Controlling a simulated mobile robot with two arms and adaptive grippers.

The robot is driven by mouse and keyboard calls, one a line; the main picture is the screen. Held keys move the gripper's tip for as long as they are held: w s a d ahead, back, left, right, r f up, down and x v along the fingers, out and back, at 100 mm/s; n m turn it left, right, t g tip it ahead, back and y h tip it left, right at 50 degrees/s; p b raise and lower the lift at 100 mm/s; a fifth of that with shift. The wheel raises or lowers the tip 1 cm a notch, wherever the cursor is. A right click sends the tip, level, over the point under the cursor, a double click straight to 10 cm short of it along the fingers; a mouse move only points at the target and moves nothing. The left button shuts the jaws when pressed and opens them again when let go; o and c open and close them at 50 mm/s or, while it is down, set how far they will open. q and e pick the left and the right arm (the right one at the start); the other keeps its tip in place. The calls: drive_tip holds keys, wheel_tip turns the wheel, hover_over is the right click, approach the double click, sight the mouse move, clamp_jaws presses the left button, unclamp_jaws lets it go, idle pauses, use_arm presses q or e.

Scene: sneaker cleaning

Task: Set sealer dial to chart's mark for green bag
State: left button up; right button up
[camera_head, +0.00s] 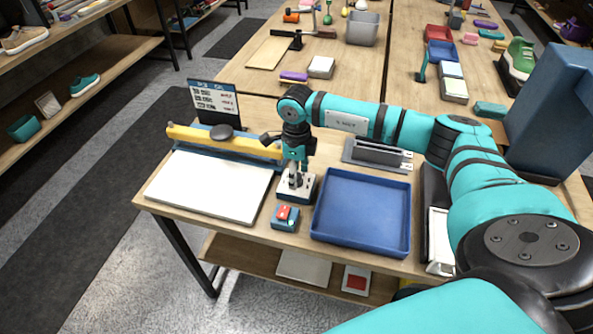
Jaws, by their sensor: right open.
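The sealer (225,141) stands at the left of the near table, with a yellow bar and a dark round knob on top. A white board (208,186) lies flat in front of it. A small dark box with a pale top (308,191) stands to its right; whether its dial is on top is hidden by my gripper. The chart (214,100) stands upright behind the sealer; its lines are too small to read. My right gripper (296,180) points down at the small box, open; I cannot tell whether it touches. My left gripper is not in view. No green bag can be made out.
A small box with a red switch (284,216) lies in front of the dark box. An empty blue tray (361,212) is to the right, with a grey slotted holder (378,154) behind it. A blue block (552,115) stands at the right.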

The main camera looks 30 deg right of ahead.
drive_tip(key=shift+f, duration=0.1)
clamp_jaws()
idle(0.3)
drive_tip(key=shift+m, duration=0.3)
drive_tip(key=m+b, duration=0.1)
drive_tip(key=m, duration=0.1)
drive_tip(key=shift+m, duration=0.4)
drive_tip(key=m+b, duration=0.1)
drive_tip(key=m, duration=0.3)
drive_tip(key=shift+m, duration=0.3)
drive_tip(key=m, duration=0.3)
drive_tip(key=shift+w+m, duration=0.1)
drive_tip(key=shift+m, duration=2.2)
